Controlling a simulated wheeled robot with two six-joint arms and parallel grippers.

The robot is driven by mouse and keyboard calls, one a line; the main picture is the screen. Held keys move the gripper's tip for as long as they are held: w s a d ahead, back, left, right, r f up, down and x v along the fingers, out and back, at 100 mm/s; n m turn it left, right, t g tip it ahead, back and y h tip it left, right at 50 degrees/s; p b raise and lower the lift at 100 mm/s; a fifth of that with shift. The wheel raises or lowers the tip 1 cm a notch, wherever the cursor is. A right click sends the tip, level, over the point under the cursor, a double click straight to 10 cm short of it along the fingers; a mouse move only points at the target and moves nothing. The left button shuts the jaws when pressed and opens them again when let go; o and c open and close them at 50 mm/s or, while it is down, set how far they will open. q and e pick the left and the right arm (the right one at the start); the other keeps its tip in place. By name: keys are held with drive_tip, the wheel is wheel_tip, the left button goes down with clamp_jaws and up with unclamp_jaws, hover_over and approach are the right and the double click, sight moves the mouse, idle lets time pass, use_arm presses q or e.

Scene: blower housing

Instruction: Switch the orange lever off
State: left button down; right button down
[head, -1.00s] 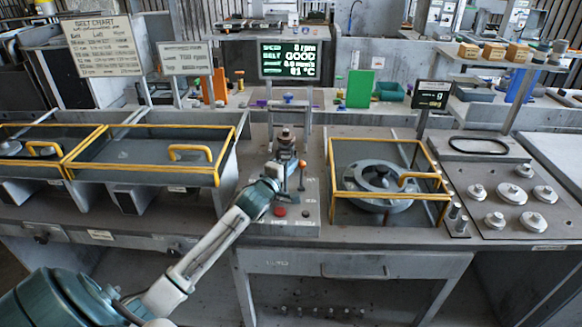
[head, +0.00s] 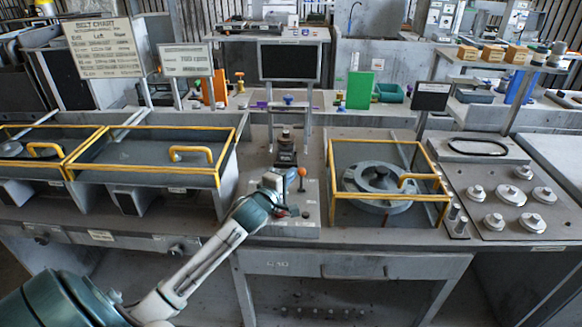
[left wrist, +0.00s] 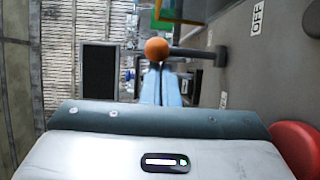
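The orange lever (head: 302,174) has an orange ball knob on a dark stem and stands on the grey control panel (head: 308,222). In the left wrist view its orange knob (left wrist: 157,48) is just beyond my fingertips, with the stem running right to its pivot. An OFF label (left wrist: 257,17) shows on the panel there. My left gripper (head: 287,181) is beside the knob, on its left in the head view. Its pale blue fingers (left wrist: 161,84) are together with nothing between them. I cannot tell whether they touch the knob. My right gripper is not in view.
A red button (left wrist: 298,150) sits on the panel close to my left gripper. A yellow-framed guard (head: 390,197) over a round housing stands right of the panel, and yellow-framed bins (head: 145,165) stand left. The main display (head: 289,62) and small display (head: 430,96) are dark.

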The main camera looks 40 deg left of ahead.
use_arm(q)
drive_tip(key=shift+s+d+f, duration=0.2)
drive_tip(key=shift+s+d, duration=0.15)
drive_tip(key=shift+s, duration=0.05)
idle(0.4)
drive_tip(key=shift+s+f+b, duration=0.1)
drive_tip(key=shift+s+b, duration=0.2)
drive_tip(key=s+b, duration=0.1)
drive_tip(key=s, duration=0.4)
drive_tip(key=s+b, duration=0.1)
drive_tip(key=s, duration=0.2)
drive_tip(key=shift+s+d+b, duration=0.25)
drive_tip(key=shift+d+b, duration=0.1)
drive_tip(key=shift+s+d+r, duration=0.1)
drive_tip(key=shift+s+r, duration=0.2)
drive_tip(key=shift+s, duration=0.55)
